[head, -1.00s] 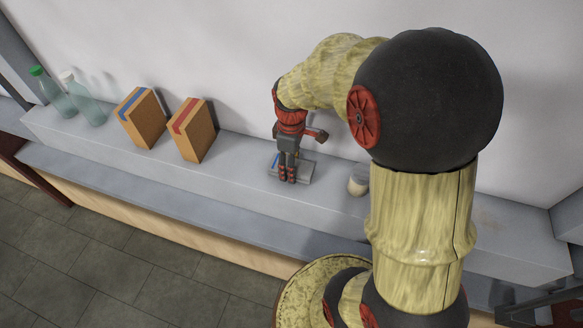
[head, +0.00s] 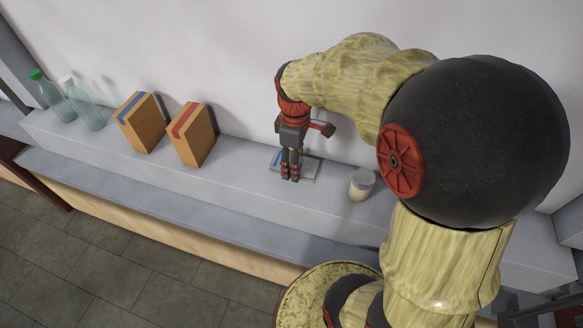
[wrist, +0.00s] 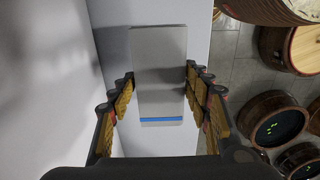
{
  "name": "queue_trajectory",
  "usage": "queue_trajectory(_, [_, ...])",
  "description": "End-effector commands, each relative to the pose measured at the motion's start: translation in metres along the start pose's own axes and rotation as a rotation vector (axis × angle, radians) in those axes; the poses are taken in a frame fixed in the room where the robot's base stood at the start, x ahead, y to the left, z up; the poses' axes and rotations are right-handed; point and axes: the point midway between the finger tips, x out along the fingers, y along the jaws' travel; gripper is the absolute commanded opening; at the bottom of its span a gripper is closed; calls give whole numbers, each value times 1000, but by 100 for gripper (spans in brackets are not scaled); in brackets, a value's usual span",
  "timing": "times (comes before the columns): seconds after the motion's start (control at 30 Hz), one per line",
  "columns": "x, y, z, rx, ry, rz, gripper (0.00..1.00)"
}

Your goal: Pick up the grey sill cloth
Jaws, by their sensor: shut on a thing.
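The grey sill cloth (head: 309,168) is a flat grey rectangle with a blue stripe near one end. It is at the grey ledge by the white wall, between the boxes and a small jar. My gripper (head: 290,179) points down over it, its fingers hiding part of it. In the wrist view the cloth (wrist: 160,70) lies between the fingertips of my gripper (wrist: 160,76), one at each long edge, and the gripper is shut on it. I cannot tell whether the cloth is clear of the ledge.
A small lidded jar (head: 361,185) stands close to the right of the cloth. Two orange boxes (head: 143,123) (head: 193,136) and two bottles (head: 52,97) (head: 84,105) stand to the left. Several round wooden vessels (wrist: 274,118) show on the tiled floor in the wrist view.

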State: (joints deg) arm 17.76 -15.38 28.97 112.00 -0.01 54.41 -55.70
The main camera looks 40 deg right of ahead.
Motion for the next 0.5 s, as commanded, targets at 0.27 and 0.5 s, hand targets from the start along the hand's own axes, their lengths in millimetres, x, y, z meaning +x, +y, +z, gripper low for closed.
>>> queue_trajectory(0.27, [-50,-34,47,3,3,4,23])
queue_trajectory(0.5, [-71,-61,84,2,2,3,23])
